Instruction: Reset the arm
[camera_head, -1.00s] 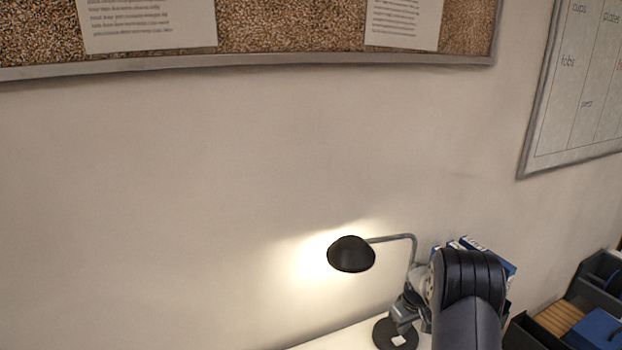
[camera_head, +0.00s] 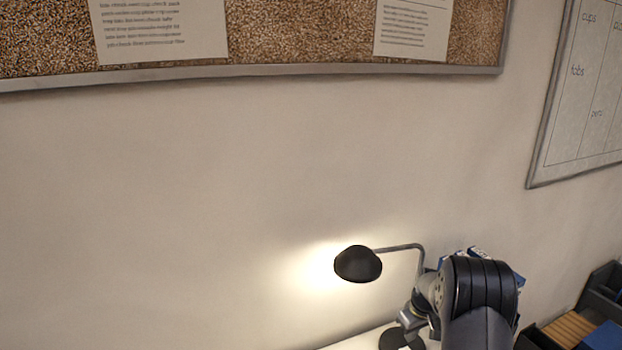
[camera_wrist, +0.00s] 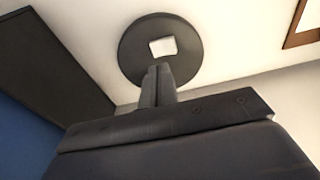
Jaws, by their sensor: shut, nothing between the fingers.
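My gripper (camera_wrist: 158,70) shows in the wrist view with its two fingers together and nothing between them. Its tips appear in front of the lower part of a round dark lamp base (camera_wrist: 128,50). A small white piece (camera_wrist: 162,46) shows on that base, just above the fingertips in the picture. I cannot tell whether the fingers touch anything. In the head view my dark arm covers the lower right, and the fingers are hidden there.
A lit black desk lamp (camera_head: 357,264) stands on a white surface (camera_head: 352,342) left of my arm. Blue boxes (camera_head: 481,253) are partly hidden behind my arm. Dark trays (camera_head: 600,285) stand at the right. A corkboard (camera_head: 290,35) and a whiteboard (camera_head: 580,115) hang on the wall.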

